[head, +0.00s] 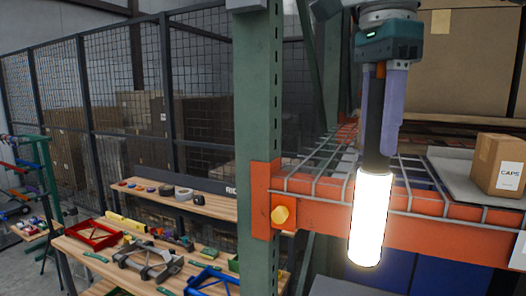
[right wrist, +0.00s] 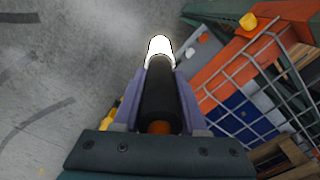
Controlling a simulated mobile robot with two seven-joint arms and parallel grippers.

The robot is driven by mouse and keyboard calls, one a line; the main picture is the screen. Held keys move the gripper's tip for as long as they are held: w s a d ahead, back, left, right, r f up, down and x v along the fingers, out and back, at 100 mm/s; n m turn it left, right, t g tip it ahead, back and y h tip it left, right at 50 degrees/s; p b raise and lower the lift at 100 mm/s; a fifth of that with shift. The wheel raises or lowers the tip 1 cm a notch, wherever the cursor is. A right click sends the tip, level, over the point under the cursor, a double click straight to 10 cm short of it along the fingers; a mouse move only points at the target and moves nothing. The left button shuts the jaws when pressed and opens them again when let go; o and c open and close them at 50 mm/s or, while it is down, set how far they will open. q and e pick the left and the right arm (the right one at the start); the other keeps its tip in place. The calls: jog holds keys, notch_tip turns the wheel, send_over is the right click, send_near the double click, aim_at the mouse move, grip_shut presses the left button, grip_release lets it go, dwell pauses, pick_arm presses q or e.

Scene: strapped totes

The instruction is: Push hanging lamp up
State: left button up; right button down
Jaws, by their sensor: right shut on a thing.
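The lamp is a glowing white tube (head: 370,220) with a black handle above it. It points down, slightly tilted, in front of the orange rack beam in the head view. My right gripper (head: 378,148) comes from the top and is shut on the black handle, one purple finger on each side. In the right wrist view the lamp's lit end (right wrist: 159,50) sticks out beyond the fingertips of my right gripper (right wrist: 161,76). An orange end shows on the handle near the palm. No hook or cord is visible. My left gripper is not in view.
A green rack post (head: 259,120) stands left of the lamp. The orange beam (head: 450,238) and wire mesh shelf (head: 320,165) lie behind it. A cardboard box (head: 499,164) sits on the shelf at right. A wooden bench with tools (head: 190,255) is at lower left.

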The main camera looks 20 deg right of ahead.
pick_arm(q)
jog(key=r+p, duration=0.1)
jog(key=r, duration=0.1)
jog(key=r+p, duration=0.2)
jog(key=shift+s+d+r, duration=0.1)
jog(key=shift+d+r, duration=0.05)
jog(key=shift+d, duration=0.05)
pick_arm(e)
notch_tip(320, 180, up, 6)
jog(key=shift+f, duration=0.1)
jog(key=c, duration=0.7)
grip_release()
jog(key=shift+c, duration=0.2)
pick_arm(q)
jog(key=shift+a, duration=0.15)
pick_arm(e)
jog(key=o, duration=0.3)
